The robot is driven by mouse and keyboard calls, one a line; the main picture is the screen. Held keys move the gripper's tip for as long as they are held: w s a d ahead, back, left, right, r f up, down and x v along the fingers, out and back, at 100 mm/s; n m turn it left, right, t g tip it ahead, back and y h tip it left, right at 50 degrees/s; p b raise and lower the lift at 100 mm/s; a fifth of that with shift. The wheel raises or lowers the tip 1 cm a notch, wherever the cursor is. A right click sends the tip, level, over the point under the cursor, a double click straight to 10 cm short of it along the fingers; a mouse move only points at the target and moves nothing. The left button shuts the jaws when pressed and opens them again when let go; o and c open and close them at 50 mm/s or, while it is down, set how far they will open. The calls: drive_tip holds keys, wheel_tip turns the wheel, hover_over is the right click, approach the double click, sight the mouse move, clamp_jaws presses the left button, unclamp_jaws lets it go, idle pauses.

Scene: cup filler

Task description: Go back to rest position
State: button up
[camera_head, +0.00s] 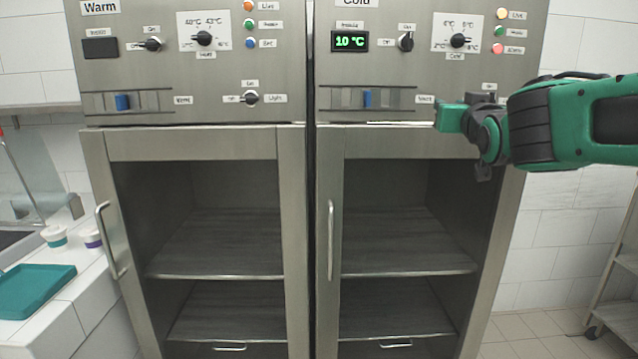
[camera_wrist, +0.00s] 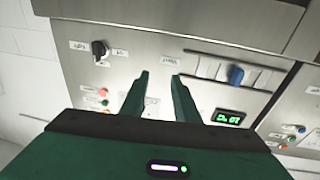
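My gripper (camera_head: 450,115) is at the upper right of the head view, in front of the lower right part of the Cold cabinet's panel (camera_head: 340,75). In the wrist view my gripper (camera_wrist: 160,82) shows two green fingers apart with nothing between them. The fingers point at the steel panel, which appears upside down there. A blue slider (camera_wrist: 236,75) and a black knob (camera_wrist: 99,48) lie to either side of the fingers. The Cold display (camera_head: 350,41) is lit and reads 10 °C. My forearm comes in from the right edge of the head view.
The Warm cabinet (camera_head: 195,135) stands on the left with a dark display (camera_head: 100,47). Both glass doors are shut, with empty shelves behind. A teal tray (camera_head: 35,288) and two small cups (camera_head: 54,236) are on the left counter. A wheeled rack (camera_head: 615,300) stands far right. Floor between is clear.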

drive_tip(key=s+d+f+m+g, duration=0.1)
drive_tip(key=s+d+f+g, duration=0.25)
drive_tip(key=f, duration=0.35)
drive_tip(key=s+d+f+m+g+h, duration=0.1)
drive_tip(key=s+d+f+g, duration=0.2)
drive_tip(key=s+d+f, duration=0.3)
drive_tip(key=s+d+f+m+g, duration=0.1)
drive_tip(key=s+d+f+g, duration=0.2)
drive_tip(key=f, duration=0.6)
drive_tip(key=s+a+f+m+g+y, duration=0.1)
drive_tip(key=s+f+g, duration=0.3)
drive_tip(key=s, duration=1)
drive_tip(key=s+a+f+m+g+y, duration=0.1)
drive_tip(key=s+f+g, duration=0.4)
drive_tip(key=s+f, duration=0.6)
drive_tip(key=s+y, duration=0.1)
drive_tip(key=s, duration=0.2)
drive_tip(key=shift+y, duration=0.3)
drive_tip(key=shift+a, duration=0.1)
drive_tip(key=shift+w+f+g, duration=0.25)
drive_tip(key=shift+w, duration=0.4)
